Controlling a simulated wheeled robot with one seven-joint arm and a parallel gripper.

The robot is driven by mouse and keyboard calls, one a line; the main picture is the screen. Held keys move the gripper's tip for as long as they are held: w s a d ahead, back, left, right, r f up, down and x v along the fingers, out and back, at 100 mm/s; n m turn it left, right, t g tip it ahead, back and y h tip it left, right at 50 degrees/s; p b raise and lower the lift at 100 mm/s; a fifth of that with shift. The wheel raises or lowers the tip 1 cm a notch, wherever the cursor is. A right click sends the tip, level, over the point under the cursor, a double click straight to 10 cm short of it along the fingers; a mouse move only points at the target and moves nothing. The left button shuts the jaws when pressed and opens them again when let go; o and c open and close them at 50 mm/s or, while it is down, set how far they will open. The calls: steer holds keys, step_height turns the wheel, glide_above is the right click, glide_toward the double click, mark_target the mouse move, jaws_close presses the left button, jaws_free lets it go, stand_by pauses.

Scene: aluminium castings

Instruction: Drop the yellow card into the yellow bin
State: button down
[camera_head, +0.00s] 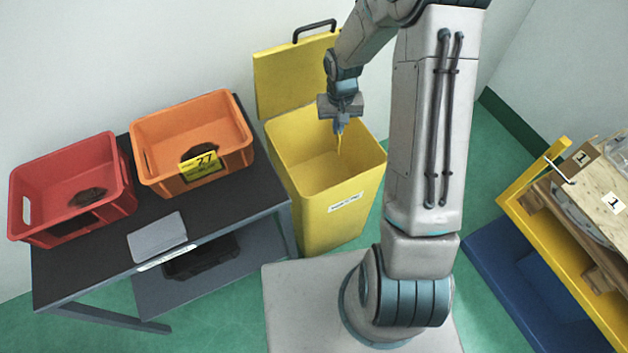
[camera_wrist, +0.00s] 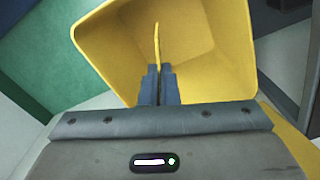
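The yellow bin (camera_head: 345,205) stands on the floor with its lid (camera_head: 285,75) raised open against the wall. My gripper (camera_head: 339,128) is over the bin's opening, pointing down. It is shut on the thin yellow card (camera_head: 339,146), which hangs below the fingertips inside the outline of the bin mouth. In the wrist view the card (camera_wrist: 156,42) shows edge-on between the two fingers of my gripper (camera_wrist: 158,72), with the bin's inner walls (camera_wrist: 205,45) around it. The bin looks empty where I can see inside.
A dark table (camera_head: 85,265) at left holds a red crate (camera_head: 110,205), an orange crate (camera_head: 155,180) and a grey flat box (camera_head: 158,237). At right stand a yellow frame (camera_head: 535,225) and a blue base (camera_head: 510,275). Green floor (camera_head: 490,155) shows behind my arm.

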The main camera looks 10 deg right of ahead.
steer(key=w+f+m+b, duration=0.1)
steer(key=w+f+b, duration=0.4)
steer(key=f+b, duration=0.3)
steer(key=shift+w+a+f+m, duration=0.15)
steer(key=shift+w+a+m, duration=0.15)
steer(key=shift+w+m, duration=0.1)
steer(key=c, duration=1.6)
jaws_free()
step_height(320, 180, up, 14)
steer(key=p, duration=0.1)
steer(key=shift+f, duration=0.1)
